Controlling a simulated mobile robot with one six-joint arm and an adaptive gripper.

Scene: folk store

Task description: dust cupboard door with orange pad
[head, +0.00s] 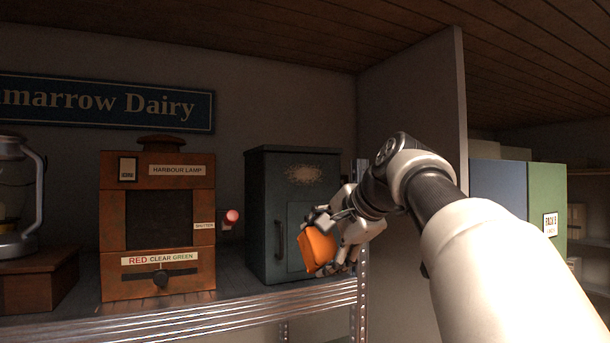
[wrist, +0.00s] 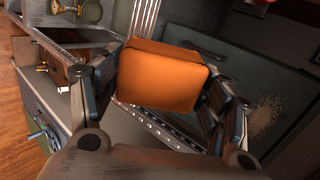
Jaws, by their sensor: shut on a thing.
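The cupboard (head: 265,205) is a dark grey-green metal box on the shelf, with its door (head: 293,225) facing me and a pale dusty patch (head: 305,173) near the door's top. The patch also shows in the wrist view (wrist: 264,116), at the right. My gripper (head: 333,244) is shut on the orange pad (head: 318,250) and holds it in front of the door's lower right part. The pad (wrist: 162,78) fills the middle of the wrist view, between both fingers. It appears apart from the dusty patch; I cannot tell whether it touches the door.
A wooden harbour lamp box (head: 158,275) with a red knob (head: 232,215) at its right stands left of the cupboard. A glass lantern (head: 15,190) is farther left. A metal shelf post (head: 361,290) and an upright panel (head: 415,120) are close on the right.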

